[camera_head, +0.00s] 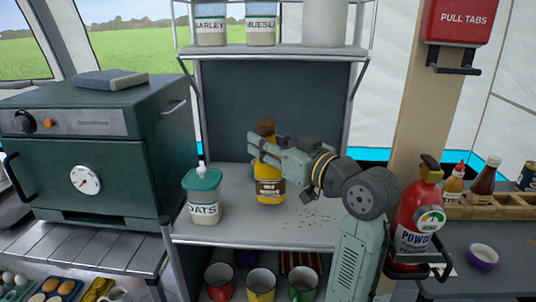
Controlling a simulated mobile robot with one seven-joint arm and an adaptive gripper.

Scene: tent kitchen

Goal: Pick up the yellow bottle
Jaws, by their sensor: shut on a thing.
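The yellow bottle (271,188) stands upright on the grey shelf (238,229), with a brown cap and a brown label. My gripper (266,150) comes in from the right at the bottle's upper part, just below the cap. Its fingers are shut on the bottle. The bottle's base appears to be at the shelf surface; whether it touches cannot be told for sure. Part of the bottle's upper body is hidden by the fingers.
An oats jar (203,196) with a teal lid stands left of the bottle. A green oven (95,150) is at left. A red fire extinguisher (415,222) stands close to my arm at right. Barley (210,25) and muesli (261,25) jars sit on the shelf above.

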